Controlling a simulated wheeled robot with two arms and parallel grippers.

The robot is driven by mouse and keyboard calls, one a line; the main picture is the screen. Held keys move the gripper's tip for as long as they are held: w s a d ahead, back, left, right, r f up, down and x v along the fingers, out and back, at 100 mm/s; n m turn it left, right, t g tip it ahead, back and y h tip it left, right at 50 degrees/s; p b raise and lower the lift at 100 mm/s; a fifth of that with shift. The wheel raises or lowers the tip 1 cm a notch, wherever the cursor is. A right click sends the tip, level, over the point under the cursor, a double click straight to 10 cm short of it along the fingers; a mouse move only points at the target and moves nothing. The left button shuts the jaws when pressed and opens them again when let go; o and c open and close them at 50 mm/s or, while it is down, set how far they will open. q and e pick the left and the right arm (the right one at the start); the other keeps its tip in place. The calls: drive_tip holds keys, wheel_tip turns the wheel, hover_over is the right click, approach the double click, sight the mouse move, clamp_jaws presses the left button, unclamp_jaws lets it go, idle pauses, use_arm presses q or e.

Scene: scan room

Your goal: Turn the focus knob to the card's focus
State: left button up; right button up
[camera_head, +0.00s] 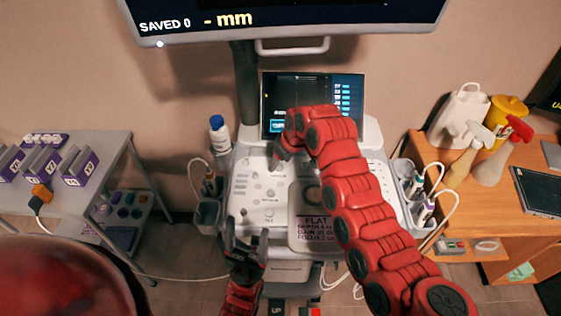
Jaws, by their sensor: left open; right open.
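The white ultrasound console (240,205) stands in the middle, with small knobs and buttons on its panel; I cannot tell which is the focus knob. A card (315,228) lies on the console's front right part; it reads FLAT, with depth, gain and focus lines, the focus figure looking like 2 but blurred. My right gripper (279,158) hangs over the back of the panel, open, partly hidden by its own red arm, which also covers part of the panel and screen. My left gripper (247,243) is open and empty at the console's front edge, left of the card.
The console screen (350,90) is behind my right arm; a large monitor (290,18) above reads SAVED 0. A gel bottle (219,136) stands at the panel's back left. Probes sit in side holders. A grey table (105,150) is left, a wooden desk (500,215) with spray bottles right.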

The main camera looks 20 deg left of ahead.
drive_tip(key=b+v, duration=0.1)
drive_tip(key=v, duration=1.6)
drive_tip(key=shift+s+f, duration=0.1)
drive_tip(key=shift+f, duration=0.05)
